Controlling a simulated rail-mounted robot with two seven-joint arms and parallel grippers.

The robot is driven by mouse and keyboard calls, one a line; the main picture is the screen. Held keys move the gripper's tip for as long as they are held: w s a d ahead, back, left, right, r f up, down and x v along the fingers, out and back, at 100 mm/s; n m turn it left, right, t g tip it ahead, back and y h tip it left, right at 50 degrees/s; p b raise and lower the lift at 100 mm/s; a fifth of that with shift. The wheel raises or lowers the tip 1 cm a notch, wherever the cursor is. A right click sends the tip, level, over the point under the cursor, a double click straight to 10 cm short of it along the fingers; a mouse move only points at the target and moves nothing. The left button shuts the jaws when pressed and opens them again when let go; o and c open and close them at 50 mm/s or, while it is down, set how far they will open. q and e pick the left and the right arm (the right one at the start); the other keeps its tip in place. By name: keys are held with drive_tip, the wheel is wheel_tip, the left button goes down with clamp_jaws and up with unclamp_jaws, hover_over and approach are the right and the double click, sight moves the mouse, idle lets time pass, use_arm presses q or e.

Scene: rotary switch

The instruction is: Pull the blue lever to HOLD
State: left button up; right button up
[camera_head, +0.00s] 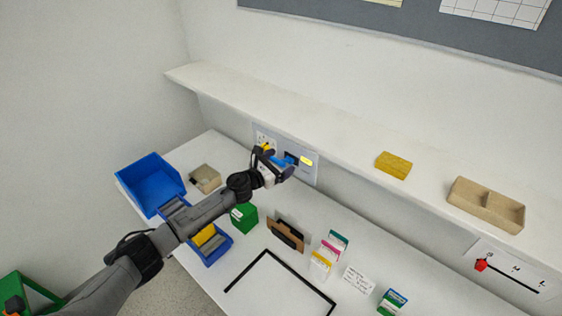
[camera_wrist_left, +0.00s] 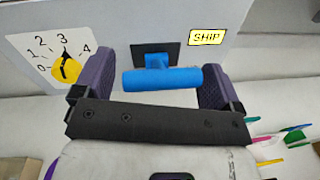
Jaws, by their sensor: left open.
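The blue lever (camera_wrist_left: 160,78) is a T-shaped handle on a black square plate on the light wall panel (camera_wrist_left: 200,20). The gripper is open. A yellow label reading SHIP (camera_wrist_left: 206,37) is right of the lever; no HOLD label shows. In the head view my left gripper (camera_head: 281,165) is at the panel and partly covers the lever (camera_head: 291,159). My right gripper is out of view.
A yellow knob (camera_wrist_left: 67,70) on a 0-to-4 dial is left of the lever. A shelf (camera_head: 320,133) runs above the panel. Below my left arm are a green box (camera_head: 245,218) and a brown holder (camera_head: 285,234). A blue bin (camera_head: 150,184) is at left.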

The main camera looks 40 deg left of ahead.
use_arm(q)
drive_tip(key=shift+w+d, duration=0.1)
drive_tip(key=shift+w, duration=0.3)
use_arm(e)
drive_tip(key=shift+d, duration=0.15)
